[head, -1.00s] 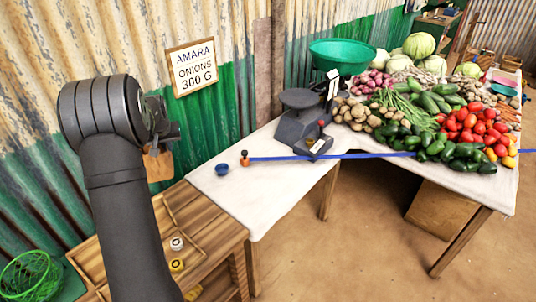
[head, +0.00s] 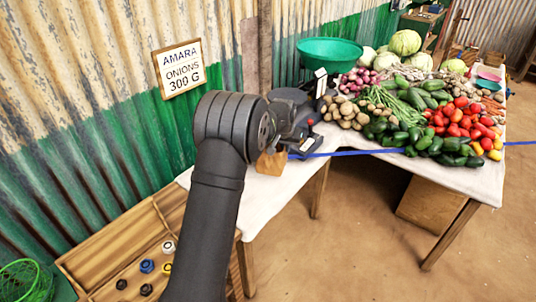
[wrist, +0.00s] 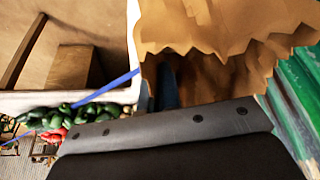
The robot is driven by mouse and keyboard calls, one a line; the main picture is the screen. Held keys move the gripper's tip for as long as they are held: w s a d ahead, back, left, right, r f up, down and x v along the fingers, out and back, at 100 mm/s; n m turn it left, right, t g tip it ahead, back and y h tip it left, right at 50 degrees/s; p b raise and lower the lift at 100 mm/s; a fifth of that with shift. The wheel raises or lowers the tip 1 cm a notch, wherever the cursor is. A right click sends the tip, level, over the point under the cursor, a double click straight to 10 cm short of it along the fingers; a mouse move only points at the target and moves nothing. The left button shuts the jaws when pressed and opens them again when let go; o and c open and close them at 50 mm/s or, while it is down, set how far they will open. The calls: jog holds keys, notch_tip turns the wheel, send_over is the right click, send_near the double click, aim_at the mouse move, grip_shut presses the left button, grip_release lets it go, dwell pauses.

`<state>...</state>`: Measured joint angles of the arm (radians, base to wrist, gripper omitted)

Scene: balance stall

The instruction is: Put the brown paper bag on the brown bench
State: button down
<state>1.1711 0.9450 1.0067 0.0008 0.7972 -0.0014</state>
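The brown paper bag (head: 270,163) hangs from my gripper (head: 277,145) above the near left end of the white-covered table in the head view. In the wrist view the bag (wrist: 225,35) fills the upper right, with its jagged open mouth toward the camera. My gripper looks shut on it, though the fingertips are mostly hidden. The brown wooden bench (head: 105,240) stands at the lower left of the head view, left of my arm, with raised edges and a divider. My arm covers its right part.
Small weights, including a blue one (head: 147,266) and a white one (head: 169,247), sit on the bench. A dark scale (head: 290,97) stands behind my gripper. Vegetables cover the right of the table (head: 330,139). A green basket (head: 27,280) is left of the bench.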

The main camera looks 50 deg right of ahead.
jog(key=shift+d+f, duration=0.15)
jog(key=shift+f, duration=0.05)
jog(key=shift+w+f, duration=5.3)
jog(key=shift+w, duration=0.25)
jog(key=shift+f, duration=0.1)
jog(key=c, duration=1.7)
grip_release()
